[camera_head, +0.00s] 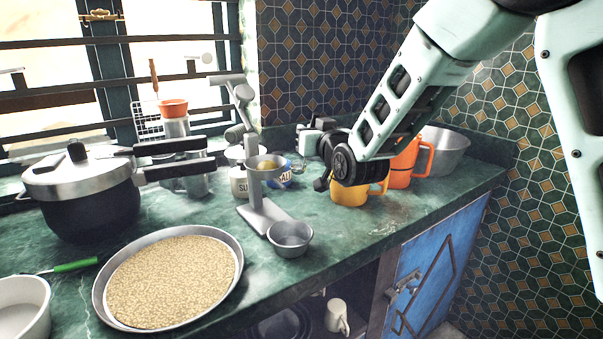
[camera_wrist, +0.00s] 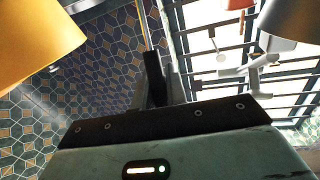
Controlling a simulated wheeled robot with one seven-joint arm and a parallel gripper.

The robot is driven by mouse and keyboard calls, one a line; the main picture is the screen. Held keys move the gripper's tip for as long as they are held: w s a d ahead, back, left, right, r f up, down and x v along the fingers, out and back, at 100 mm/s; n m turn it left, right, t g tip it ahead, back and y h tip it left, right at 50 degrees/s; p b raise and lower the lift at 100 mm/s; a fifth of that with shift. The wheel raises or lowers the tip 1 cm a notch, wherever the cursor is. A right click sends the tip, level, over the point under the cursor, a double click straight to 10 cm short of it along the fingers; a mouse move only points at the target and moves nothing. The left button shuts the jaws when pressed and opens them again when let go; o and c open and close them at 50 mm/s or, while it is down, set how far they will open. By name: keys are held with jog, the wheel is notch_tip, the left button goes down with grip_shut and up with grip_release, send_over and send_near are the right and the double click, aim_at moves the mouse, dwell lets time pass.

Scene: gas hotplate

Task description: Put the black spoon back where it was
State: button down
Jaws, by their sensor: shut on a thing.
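My gripper (camera_wrist: 158,85) shows in the wrist view, its dark fingers close together around a thin upright shaft (camera_wrist: 147,25). This shaft appears to be the handle of the black spoon; its far end is out of view. In the head view my wrist covers most of the gripper, and the spoon cannot be made out. The gripper is just left of the yellow mug (camera_head: 347,192), above the green counter. The yellow mug also fills the upper left of the wrist view (camera_wrist: 35,40).
An orange mug (camera_head: 402,168) and a metal bowl (camera_head: 445,152) stand behind my wrist. A grey press (camera_head: 264,212), a small metal cup (camera_head: 290,240), a sugar jar (camera_head: 238,184) and a blue salt jar (camera_head: 283,179) are to the left. A grain tray (camera_head: 236,268) lies in front.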

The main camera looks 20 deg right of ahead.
notch_tip(320, 180, down, 7)
dwell(0.4)
jog(key=shift+f+b, duration=0.15)
jog(key=shift+b, duration=0.2)
jog(key=c, duration=1.4)
grip_release()
jog(key=s+d, duration=0.1)
jog(key=s, duration=1.1)
jog(key=shift+d+b, duration=0.25)
jog(key=shift+b, duration=0.15)
